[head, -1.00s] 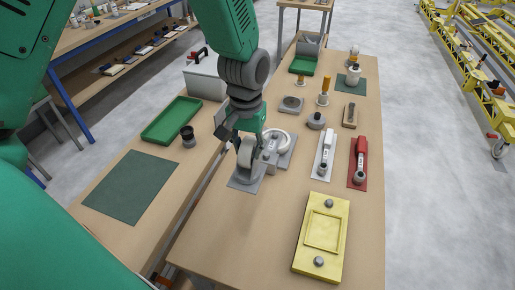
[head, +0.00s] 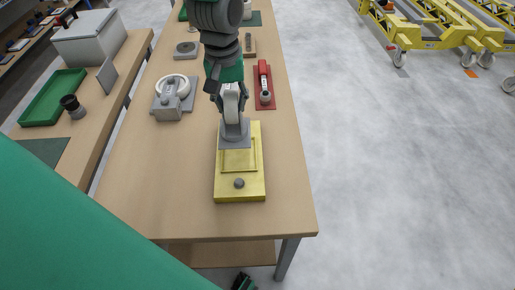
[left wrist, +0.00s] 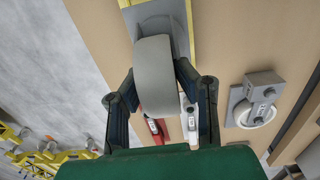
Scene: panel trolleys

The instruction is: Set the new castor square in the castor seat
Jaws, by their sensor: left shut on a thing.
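The new castor (head: 232,108) has a pale grey wheel and a grey square plate (head: 234,138). My left gripper (head: 231,92) is shut on its wheel, plate downward. The castor also shows between the fingers in the left wrist view (left wrist: 157,75). The castor seat is a yellow block (head: 225,188) with a square recess and a dark grey knob (head: 239,183) at its near end. The plate is over the far part of the block and covers part of the recess. I cannot tell whether it touches.
A grey fixture with another castor (head: 167,115) stands left on the bench. The near bench top (head: 150,200) is clear. A green tray (head: 38,112) and black cup (head: 72,106) are on the left bench.

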